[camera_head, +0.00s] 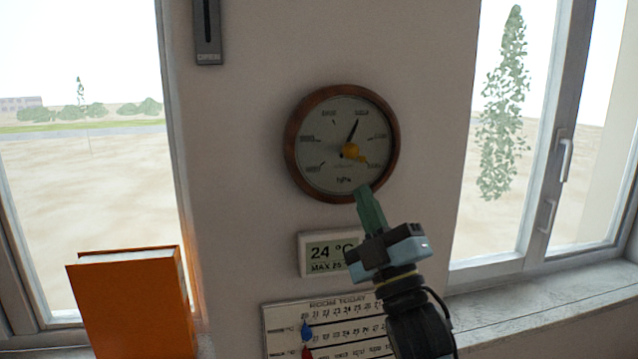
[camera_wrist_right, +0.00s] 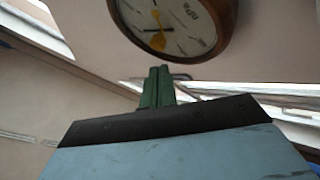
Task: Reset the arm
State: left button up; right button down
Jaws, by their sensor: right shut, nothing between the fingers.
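My right gripper (camera_head: 370,207) reaches up from the lower right in the head view, with its green fingers together and nothing between them. Its tips are at the lower edge of a round wall dial with a brown wooden rim (camera_head: 292,150); I cannot tell whether they touch it. The dial has a dark hand and a yellow pointer (camera_head: 352,152). In the right wrist view the shut fingers (camera_wrist_right: 158,82) point toward the dial (camera_wrist_right: 172,22), whose rim appears just above them. My left gripper is not in view.
A digital display (camera_head: 318,252) reading 24 °C is partly behind my right gripper. Below it is a chart (camera_head: 285,325) with blue and red markers. An orange book (camera_head: 130,305) stands at the lower left. Windows flank the wall; the right sill (camera_head: 500,295) looks clear.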

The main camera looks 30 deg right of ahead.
jog(key=s+a+f+m+g, duration=0.1)
jog(key=s+f+m+g, duration=0.15)
jog(key=f+g, duration=0.7)
jog(key=s+a+f+m+g, duration=0.1)
jog(key=f+m+g, duration=0.25)
jog(key=f, duration=1.25)
jog(key=s+a+f+m+g+y, duration=0.1)
jog(key=s+a+f+m+g, duration=0.1)
jog(key=s+f+g, duration=0.5)
jog(key=s+a+f+m+g, duration=0.2)
jog(key=s+a+f+g, duration=0.1)
jog(key=s+f, duration=0.8)
jog(key=s+f+g+b, duration=0.1)
jog(key=s+f+b, duration=0.15)
jog(key=f, duration=1.25)
jog(key=s+f+g+b, duration=0.15)
jog(key=f+b, duration=0.25)
jog(key=f, duration=1)
jog(key=s+d+f+b, duration=0.3)
jog(key=s+f+b, duration=0.2)
jog(key=s+f, duration=1.1)
notch_tip(320, 180, down, 4)
jog(key=shift+s+f+n, duration=0.1)
jog(key=shift+s+n, duration=0.2)
jog(key=shift+s, duration=0.1)
